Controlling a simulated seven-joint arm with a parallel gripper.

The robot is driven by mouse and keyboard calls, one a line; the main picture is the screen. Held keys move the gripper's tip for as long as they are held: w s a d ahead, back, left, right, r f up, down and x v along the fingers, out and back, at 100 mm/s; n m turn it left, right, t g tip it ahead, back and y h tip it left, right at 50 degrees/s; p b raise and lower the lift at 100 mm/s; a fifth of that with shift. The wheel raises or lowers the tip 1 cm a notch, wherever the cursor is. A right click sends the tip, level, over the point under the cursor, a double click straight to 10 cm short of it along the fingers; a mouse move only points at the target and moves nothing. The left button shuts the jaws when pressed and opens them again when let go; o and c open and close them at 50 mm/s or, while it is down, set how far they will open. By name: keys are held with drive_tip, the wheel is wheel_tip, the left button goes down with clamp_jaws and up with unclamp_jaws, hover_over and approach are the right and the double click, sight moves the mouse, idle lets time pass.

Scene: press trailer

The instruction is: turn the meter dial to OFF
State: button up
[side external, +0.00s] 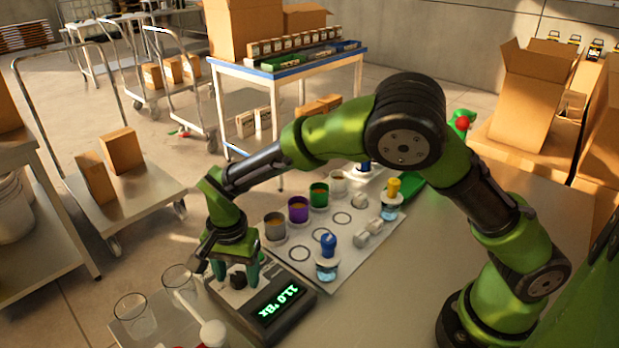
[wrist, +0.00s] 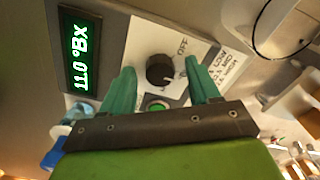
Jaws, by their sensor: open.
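The meter (side external: 262,306) is a dark box with a lit green display (side external: 279,304) reading 11.0 °Bx; the display (wrist: 78,50) also fills the upper left of the wrist view. Its black round dial (wrist: 159,71) sits on a white label plate with OFF printed at its upper right and other words down the right, hard to read. A pale mark on the dial appears to point right, toward the labels below OFF. My gripper (wrist: 160,67) is open, with one green fingertip on each side of the dial and gaps visible. In the side view my gripper (side external: 238,268) is low over the dial (side external: 238,279).
Clear glasses (side external: 135,312) stand left of the meter. A white mat (side external: 300,262) behind it holds several coloured cups and a blue-capped jar (side external: 327,260) close to the meter. Bare table lies to the right.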

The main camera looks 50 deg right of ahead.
drive_tip(key=c, duration=1)
drive_tip(key=shift+c, duration=0.2)
drive_tip(key=shift+n, duration=0.4)
drive_tip(key=n, duration=0.5)
drive_tip(key=shift+r+n, duration=0.1)
drive_tip(key=shift+n, duration=0.2)
drive_tip(key=n, duration=0.5)
drive_tip(key=shift+n, duration=0.4)
drive_tip(key=o, duration=1)
